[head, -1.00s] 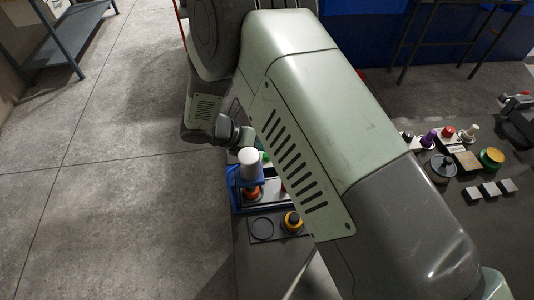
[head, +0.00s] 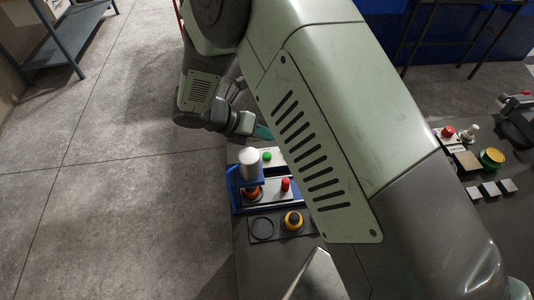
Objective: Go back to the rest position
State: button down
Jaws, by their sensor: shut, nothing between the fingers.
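My gripper (head: 262,132) shows in the head view at the end of my arm, just behind the blue press. It is shut and holds nothing; its fingertips are small and partly hidden. The press, a blue frame with a white cylinder on top (head: 249,157), stands on the bench below and to the left of my gripper. My gripper is apart from it. My large pale green arm link covers much of the middle of the view.
On the right of the bench stand a green round piece (head: 491,158) and several grey blocks (head: 490,190). The floor at left is clear.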

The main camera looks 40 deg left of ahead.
jog(key=shift+f, duration=0.1)
dwell(0.5)
jog(key=shift+f, duration=1.2)
notch_tip(320, 180, up, 6)
jog(key=shift+r, duration=0.2)
jog(key=shift+f, duration=0.1)
